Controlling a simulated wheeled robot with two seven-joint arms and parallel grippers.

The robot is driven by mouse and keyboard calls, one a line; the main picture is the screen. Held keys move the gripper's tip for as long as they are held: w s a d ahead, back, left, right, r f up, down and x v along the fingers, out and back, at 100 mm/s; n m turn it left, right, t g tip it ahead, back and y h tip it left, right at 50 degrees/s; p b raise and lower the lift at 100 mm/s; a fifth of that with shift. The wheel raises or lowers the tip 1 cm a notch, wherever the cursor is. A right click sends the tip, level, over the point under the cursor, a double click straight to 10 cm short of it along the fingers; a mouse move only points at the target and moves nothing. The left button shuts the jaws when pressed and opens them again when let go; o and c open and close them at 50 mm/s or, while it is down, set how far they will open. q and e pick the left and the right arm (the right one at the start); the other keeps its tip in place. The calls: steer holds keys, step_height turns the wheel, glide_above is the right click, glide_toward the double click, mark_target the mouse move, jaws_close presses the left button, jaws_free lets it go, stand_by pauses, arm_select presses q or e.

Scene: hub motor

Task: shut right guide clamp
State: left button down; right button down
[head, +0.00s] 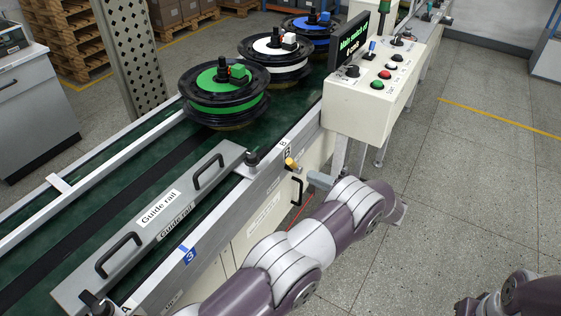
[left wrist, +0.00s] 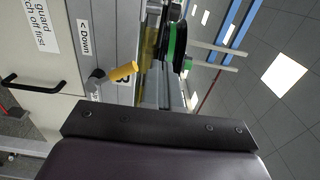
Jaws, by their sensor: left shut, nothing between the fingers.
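The guide rail (head: 150,225) is a long grey bar with two black handles, lying along the green conveyor. At its right end, by the letter B, sits a dark clamp knob (head: 252,157). Below B a yellow lever (head: 291,163) stands out from the front panel; it also shows in the left wrist view (left wrist: 122,71), beside the Up and Down labels. I cannot tell how far the clamp is turned. My right arm (head: 530,295) shows only partly at the lower right.
Green, white and blue reels (head: 225,90) stand on the conveyor behind the rail. A control box (head: 375,95) with buttons and a screen stands at the right. A black door handle (head: 297,190) juts from the front panel. The floor at right is clear.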

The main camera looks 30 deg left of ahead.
mark_target(267, 152)
arm_select(q)
steer(key=a, duration=0.4)
steer(key=a+p, duration=0.1)
steer(key=a, duration=0.4)
steer(key=w+a, duration=0.1)
steer(key=a, duration=0.4)
steer(key=shift+p, duration=0.4)
steer(key=shift+w+a+b, duration=0.25)
steer(key=shift+w+b, duration=0.1)
steer(key=shift+b, duration=0.15)
steer(key=shift+w+a, duration=0.15)
steer(key=shift+w+a+b, duration=0.35)
steer(key=shift+a+b, duration=0.2)
steer(key=shift+a, duration=0.05)
steer(key=shift+w+a, duration=0.1)
steer(key=shift+a, duration=0.1)
